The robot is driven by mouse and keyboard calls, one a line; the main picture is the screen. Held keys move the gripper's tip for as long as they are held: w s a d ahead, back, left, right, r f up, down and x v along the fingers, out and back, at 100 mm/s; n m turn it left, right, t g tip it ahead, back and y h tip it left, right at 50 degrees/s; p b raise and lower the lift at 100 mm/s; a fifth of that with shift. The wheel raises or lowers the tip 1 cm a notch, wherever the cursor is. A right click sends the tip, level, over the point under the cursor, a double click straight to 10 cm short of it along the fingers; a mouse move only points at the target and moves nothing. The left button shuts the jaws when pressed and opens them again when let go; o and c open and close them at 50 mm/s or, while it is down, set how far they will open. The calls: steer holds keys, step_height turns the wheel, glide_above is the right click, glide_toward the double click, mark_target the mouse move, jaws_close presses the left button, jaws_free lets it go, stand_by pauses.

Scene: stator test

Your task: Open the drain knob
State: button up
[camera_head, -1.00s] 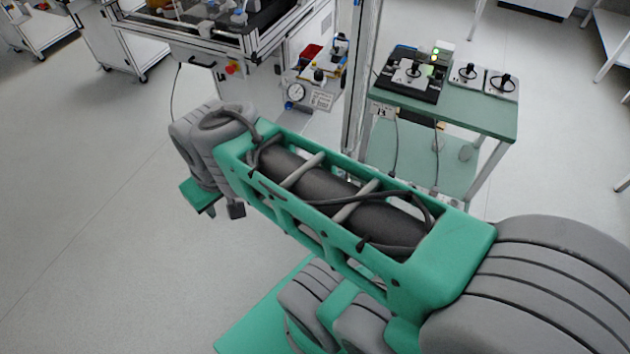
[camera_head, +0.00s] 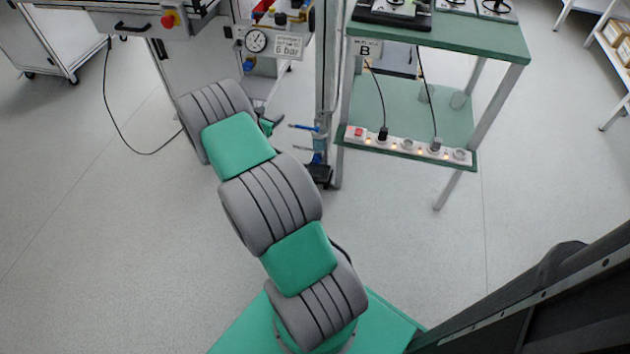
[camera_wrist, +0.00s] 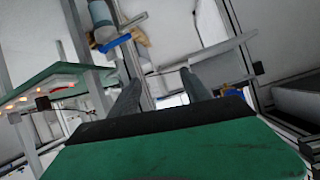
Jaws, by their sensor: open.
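I cannot make out the drain knob for certain in either view. In the head view a blue-handled part (camera_head: 303,127) sticks out left of the upright post, with another blue part (camera_head: 317,158) below it. In the wrist view a pale cylinder (camera_wrist: 102,14) stands above a blue part (camera_wrist: 113,43) with tan pieces, beyond my left finger. My gripper (camera_wrist: 160,77) is open, and I see nothing between its fingers. In the head view my arm's end hides most of the gripper, beside the post.
A pressure gauge (camera_head: 256,40) and a 6 bar label (camera_head: 289,46) are on the station above my arm. The upright post (camera_head: 327,90) stands close by. A green-shelved cart (camera_head: 450,45) with a power strip (camera_head: 407,146) is to the right.

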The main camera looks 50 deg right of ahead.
steer(key=s+d+f+m+h+b, duration=0.1)
steer(key=s+d+f+h+b, duration=0.15)
steer(key=f, duration=0.75)
steer(key=s+d+f+h+b, duration=0.1)
steer(key=s+d+f+b, duration=0.25)
steer(key=f, duration=0.55)
steer(key=n+t+b, duration=0.1)
steer(key=t+b, duration=0.2)
steer(key=b, duration=0.2)
glide_toward(316, 162)
steer(key=d, duration=0.1)
steer(key=shift+h, duration=0.45)
steer(key=b+x, duration=0.1)
steer(key=x, duration=0.1)
steer(key=b+x, duration=0.1)
steer(key=x, duration=0.2)
steer(key=b+x, duration=0.1)
steer(key=x, duration=0.1)
steer(key=shift+w+f, duration=0.35)
steer(key=shift+w+d+r, duration=0.1)
steer(key=shift+w+d, duration=0.1)
steer(key=shift+d, duration=0.1)
steer(key=shift+c, duration=0.2)
jaws_close()
